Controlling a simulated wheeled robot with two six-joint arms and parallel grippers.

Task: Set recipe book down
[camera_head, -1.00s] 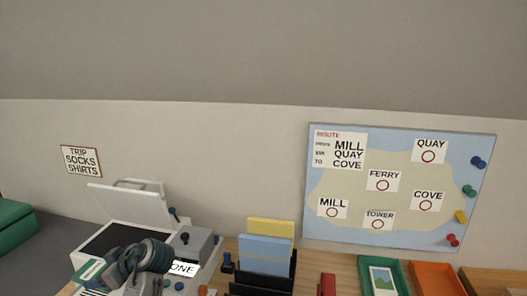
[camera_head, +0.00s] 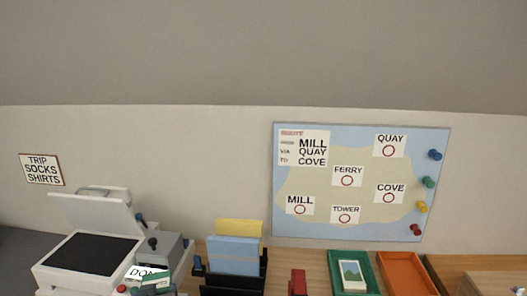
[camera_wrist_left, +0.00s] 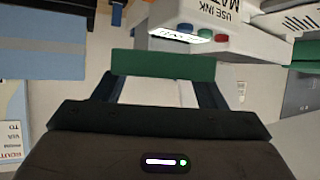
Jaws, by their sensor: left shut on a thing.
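A green book (camera_wrist_left: 163,65), seen as a narrow green strip, is between the fingers of my left gripper (camera_wrist_left: 160,78), which is shut on it in the left wrist view. In the head view, a small green and white piece, apparently that book (camera_head: 157,279), shows at the bottom edge in front of the copier's DONE label. Its title cannot be read. Most of the gripper is below the head picture. My right gripper is in neither view.
A copier (camera_head: 92,252) stands with its lid up and dark glass bare. Right of it are a black file rack (camera_head: 233,279) with blue and yellow folders, a red object (camera_head: 298,282), a green tray (camera_head: 364,268) and an orange tray (camera_head: 405,272). A map board (camera_head: 362,182) is behind.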

